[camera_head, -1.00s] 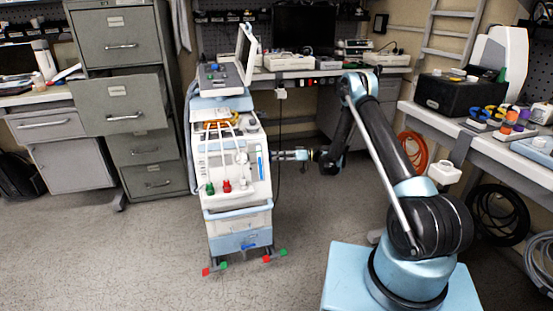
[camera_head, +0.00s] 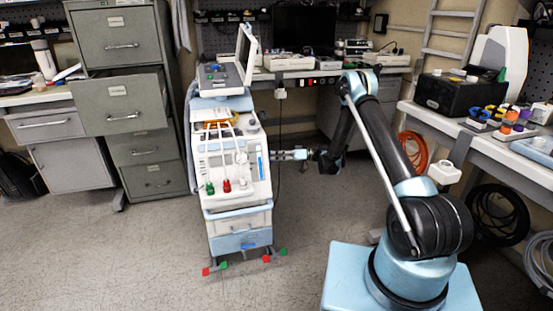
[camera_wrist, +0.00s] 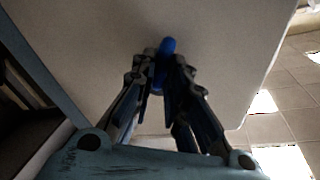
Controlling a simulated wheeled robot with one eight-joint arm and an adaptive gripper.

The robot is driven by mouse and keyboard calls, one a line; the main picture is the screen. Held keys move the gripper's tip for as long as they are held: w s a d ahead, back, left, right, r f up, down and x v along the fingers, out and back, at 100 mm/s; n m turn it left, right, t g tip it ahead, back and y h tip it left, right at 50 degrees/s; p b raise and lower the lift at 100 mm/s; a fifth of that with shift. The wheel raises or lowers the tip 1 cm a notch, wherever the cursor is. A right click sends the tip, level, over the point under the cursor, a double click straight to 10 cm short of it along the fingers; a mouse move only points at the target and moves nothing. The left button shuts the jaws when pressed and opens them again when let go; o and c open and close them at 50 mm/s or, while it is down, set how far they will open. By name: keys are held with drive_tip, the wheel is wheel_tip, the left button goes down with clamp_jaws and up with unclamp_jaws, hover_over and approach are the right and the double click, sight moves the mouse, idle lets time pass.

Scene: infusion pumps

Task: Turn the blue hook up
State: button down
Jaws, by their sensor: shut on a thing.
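The blue hook (camera_wrist: 165,52) shows in the wrist view as a rounded blue piece against a pale panel. My gripper (camera_wrist: 162,68) is shut on it, with a finger on each side. In the head view my gripper (camera_head: 277,155) reaches left to the right side of the white and light-blue medical cart (camera_head: 232,180). The hook itself cannot be made out there.
Grey file cabinets (camera_head: 120,118) with one drawer pulled out stand left of the cart. A workbench (camera_head: 450,127) runs along the right. A black cable (camera_head: 280,125) hangs behind my gripper. Open floor (camera_head: 150,260) lies in front of the cart.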

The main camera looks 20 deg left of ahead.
drive_tip(key=shift+w+a+r+m+g+h, duration=0.25)
drive_tip(key=shift+r+m+g+h, duration=0.6)
drive_tip(key=shift+m, duration=3.25)
drive_tip(key=shift+w+a+r+m+g+h, duration=0.1)
drive_tip(key=shift+w+r+m+g+h, duration=0.55)
drive_tip(key=shift+m, duration=3.45)
drive_tip(key=shift+w+a+r+m+g+h, duration=0.15)
drive_tip(key=shift+r+m+g+h, duration=0.85)
drive_tip(key=shift+m, duration=3.1)
drive_tip(key=shift+f+g, duration=0.3)
drive_tip(key=shift+f, duration=0.2)
drive_tip(key=c, duration=1.6)
unclamp_jaws()
